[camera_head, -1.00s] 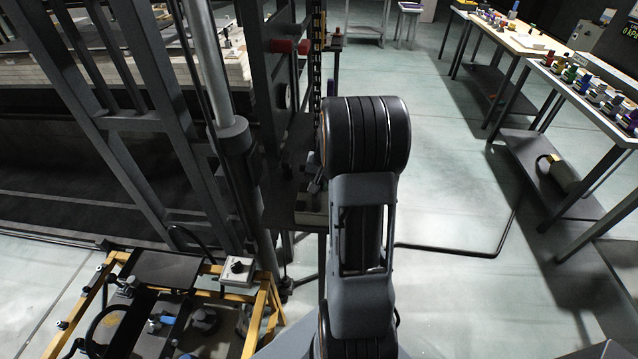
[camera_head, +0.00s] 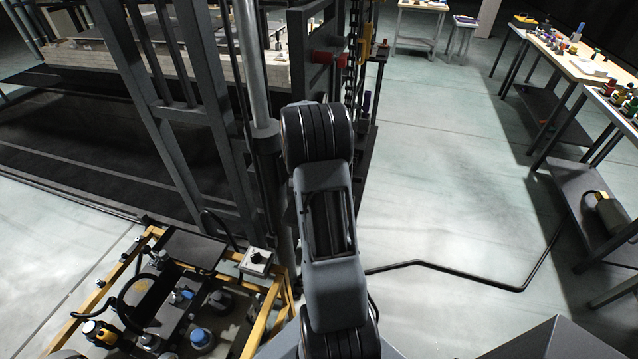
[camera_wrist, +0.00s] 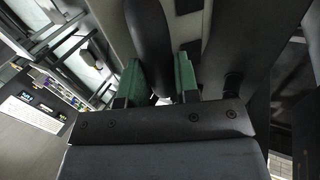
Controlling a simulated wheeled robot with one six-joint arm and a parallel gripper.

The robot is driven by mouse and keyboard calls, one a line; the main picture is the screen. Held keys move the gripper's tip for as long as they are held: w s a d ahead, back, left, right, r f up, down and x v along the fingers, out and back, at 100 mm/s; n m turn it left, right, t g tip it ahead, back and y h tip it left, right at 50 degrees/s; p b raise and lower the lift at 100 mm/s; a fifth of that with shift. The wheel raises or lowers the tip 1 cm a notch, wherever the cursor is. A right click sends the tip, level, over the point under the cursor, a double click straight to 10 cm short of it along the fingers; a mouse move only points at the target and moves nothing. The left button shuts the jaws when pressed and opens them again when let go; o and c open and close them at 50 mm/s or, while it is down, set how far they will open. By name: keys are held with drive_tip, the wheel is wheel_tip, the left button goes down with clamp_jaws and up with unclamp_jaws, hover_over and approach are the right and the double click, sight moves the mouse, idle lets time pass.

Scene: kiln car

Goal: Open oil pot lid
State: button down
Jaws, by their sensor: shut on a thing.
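My gripper (camera_wrist: 158,80) shows in the wrist view as two green-padded fingers. They are shut on a dark, rounded thing (camera_wrist: 148,35) that runs up between them; a pale patch shows beside it. I cannot tell from this close view whether it is the oil pot lid. In the head view my own arm covers the middle of the picture and hides my gripper. I cannot make out the oil pot or its lid for certain in either view.
A yellow-framed unit (camera_head: 269,315) with a black-capped jar (camera_head: 100,333) and a grey switch box (camera_head: 255,262) stands low left. Dark mast posts (camera_head: 200,120) and a chain (camera_head: 352,60) rise beside my arm.

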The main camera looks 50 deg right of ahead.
drive_tip(key=shift+w+a+b, duration=0.3)
drive_tip(key=shift+w+a, duration=0.2)
drive_tip(key=shift+w, duration=0.35)
drive_tip(key=shift+f, duration=0.1)
drive_tip(key=c, duration=0.9)
unclamp_jaws()
drive_tip(key=shift+o, duration=0.3)
drive_tip(key=v, duration=0.7)
drive_tip(key=shift+r+b, duration=0.3)
drive_tip(key=shift+b, duration=0.05)
drive_tip(key=shift+w, duration=0.15)
drive_tip(key=shift+c, duration=0.4)
